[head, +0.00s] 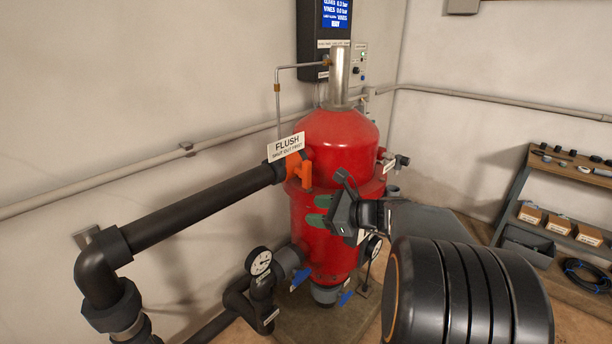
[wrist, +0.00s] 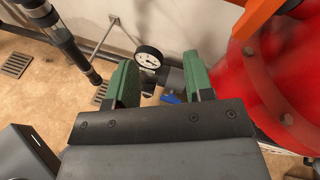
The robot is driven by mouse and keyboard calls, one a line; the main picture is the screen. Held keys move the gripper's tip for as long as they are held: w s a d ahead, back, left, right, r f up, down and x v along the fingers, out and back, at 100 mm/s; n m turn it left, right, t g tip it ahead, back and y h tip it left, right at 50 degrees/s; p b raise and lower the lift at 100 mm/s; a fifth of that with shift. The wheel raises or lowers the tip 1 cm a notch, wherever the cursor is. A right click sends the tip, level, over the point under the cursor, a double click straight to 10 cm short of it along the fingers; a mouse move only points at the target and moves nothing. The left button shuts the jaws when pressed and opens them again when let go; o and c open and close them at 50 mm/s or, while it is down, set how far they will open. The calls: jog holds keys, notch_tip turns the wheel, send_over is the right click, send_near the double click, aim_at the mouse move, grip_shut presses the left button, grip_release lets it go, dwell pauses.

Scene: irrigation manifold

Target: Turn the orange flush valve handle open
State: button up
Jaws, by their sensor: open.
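The orange flush valve handle (head: 306,174) hangs down from an orange valve body on the black pipe, at the upper left of the red tank. A white FLUSH sign (head: 286,147) sits just above it. In the wrist view an orange part (wrist: 258,18) shows at the top right, cut off by the frame edge. My gripper (head: 318,211) is in front of the red tank, below and slightly right of the handle, apart from it. Its two green-padded fingers are spread with nothing between them in the wrist view (wrist: 162,84).
The red tank (head: 338,131) stands close to my gripper and fills the wrist view's right side. A pressure gauge (head: 260,262) and blue handles (head: 299,279) are lower down. The black pipe (head: 205,210) runs left from the valve. A shelf (head: 545,205) stands at the right.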

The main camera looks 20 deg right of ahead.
aim_at(309, 173)
jog(key=w+d+r+m+t+h, duration=0.2)
jog(key=d+r+m+t, duration=0.1)
jog(key=d+m+t, duration=0.4)
jog(key=w+a, duration=0.1)
jog(key=w, duration=0.2)
jog(key=w+a+g+p, duration=0.1)
jog(key=w, duration=0.3)
jog(key=w+a+g, duration=0.1)
jog(key=w, duration=0.2)
jog(key=shift+w+a+f+n, duration=0.1)
jog(key=shift+w+n, duration=0.15)
jog(key=shift+n, duration=0.15)
jog(key=shift+p+x, duration=0.3)
jog(key=shift+x, duration=0.65)
jog(key=shift+f, duration=0.1)
grip_shut()
